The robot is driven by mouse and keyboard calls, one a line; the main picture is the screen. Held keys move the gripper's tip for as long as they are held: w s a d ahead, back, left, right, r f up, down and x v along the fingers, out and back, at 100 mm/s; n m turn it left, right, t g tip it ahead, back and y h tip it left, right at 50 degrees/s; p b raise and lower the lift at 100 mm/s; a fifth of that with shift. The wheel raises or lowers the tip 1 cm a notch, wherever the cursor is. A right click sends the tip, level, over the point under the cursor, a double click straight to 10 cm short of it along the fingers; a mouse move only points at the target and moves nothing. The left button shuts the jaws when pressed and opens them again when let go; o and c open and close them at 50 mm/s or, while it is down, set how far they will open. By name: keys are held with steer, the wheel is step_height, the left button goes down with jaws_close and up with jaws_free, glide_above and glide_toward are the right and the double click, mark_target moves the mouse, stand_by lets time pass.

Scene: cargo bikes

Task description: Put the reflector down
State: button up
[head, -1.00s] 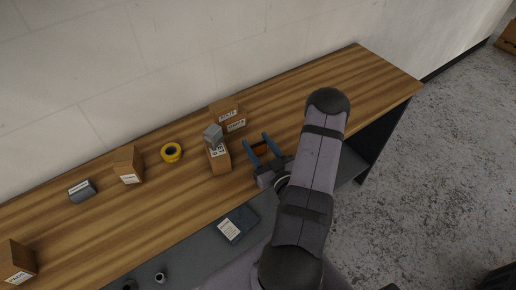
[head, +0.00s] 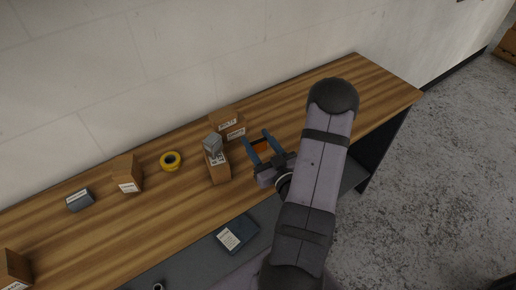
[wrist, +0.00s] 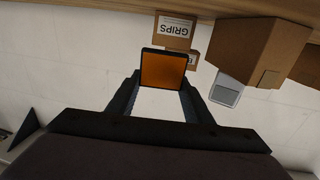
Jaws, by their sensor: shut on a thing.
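The orange reflector (head: 262,147) is a flat, dark-edged plate over the wooden bench (head: 330,95), right of the cardboard boxes. My gripper (head: 259,136) is shut on it, one blue-grey finger on each side. In the wrist view, which shows the bench upside down, the reflector (wrist: 165,72) sits upright between the fingertips. There it looks apart from the bench top, but its exact height is hard to tell.
The bench's right end is clear.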

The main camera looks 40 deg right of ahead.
mark_target(258, 141)
steer(key=shift+r+p, duration=0.5)
steer(key=shift+r, duration=1.7)
